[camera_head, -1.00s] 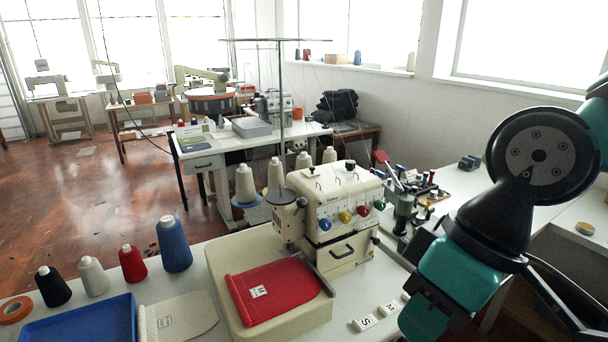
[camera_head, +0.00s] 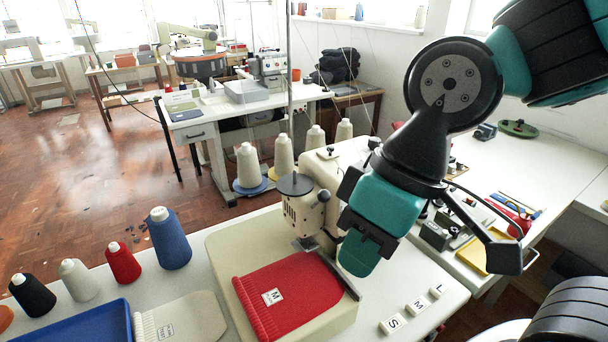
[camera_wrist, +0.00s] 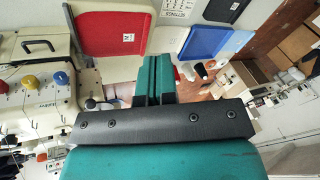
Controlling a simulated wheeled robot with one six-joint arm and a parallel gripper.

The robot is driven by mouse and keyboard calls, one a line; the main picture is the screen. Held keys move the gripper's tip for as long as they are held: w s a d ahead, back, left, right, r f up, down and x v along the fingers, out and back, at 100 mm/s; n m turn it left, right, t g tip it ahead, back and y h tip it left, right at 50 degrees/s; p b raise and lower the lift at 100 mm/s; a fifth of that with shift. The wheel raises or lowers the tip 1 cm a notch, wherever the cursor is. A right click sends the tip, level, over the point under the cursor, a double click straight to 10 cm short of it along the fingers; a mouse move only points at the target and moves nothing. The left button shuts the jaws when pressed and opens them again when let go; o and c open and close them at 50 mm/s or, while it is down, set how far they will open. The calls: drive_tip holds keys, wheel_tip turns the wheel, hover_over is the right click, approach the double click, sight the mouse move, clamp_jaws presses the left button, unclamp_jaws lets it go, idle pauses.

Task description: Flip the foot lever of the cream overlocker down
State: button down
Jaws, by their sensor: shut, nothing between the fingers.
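The cream overlocker (camera_head: 309,194) stands on the white table, its front largely hidden behind my arm in the head view. In the wrist view the overlocker (camera_wrist: 32,95) is at the left, turned sideways, with blue, yellow and red dials. My teal gripper (camera_head: 356,256) is in front of the machine, beside the sewing area. The fingers are together and empty, and in the wrist view the gripper (camera_wrist: 154,75) points toward the red cloth's side.
A red knitted piece (camera_head: 290,296) lies on the cream bed extension (camera_head: 223,262). Size tiles (camera_head: 416,307) lie at the front right. Thread cones (camera_head: 172,240) and a blue tray (camera_head: 85,324) stand at left. A thin thread stand pole (camera_head: 290,90) rises behind the machine.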

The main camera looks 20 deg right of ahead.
drive_tip(key=w+a+r+h+p, duration=0.1)
drive_tip(key=w+r+h+p, duration=0.1)
drive_tip(key=w, duration=0.5)
drive_tip(key=w+r+h+p, duration=0.2)
drive_tip(key=w+p, duration=0.3)
drive_tip(key=w, duration=0.3)
drive_tip(key=w+a+r+h+p, duration=0.1)
drive_tip(key=w+h+p, duration=0.3)
drive_tip(key=w, duration=0.4)
drive_tip(key=shift+a+r+m+t, duration=0.35)
drive_tip(key=shift+r+m+t, duration=0.05)
drive_tip(key=shift+r, duration=0.4)
drive_tip(key=p, duration=0.5)
hover_over(318, 202)
drive_tip(key=a, duration=0.1)
wheel_tip(318, 202, down, 12)
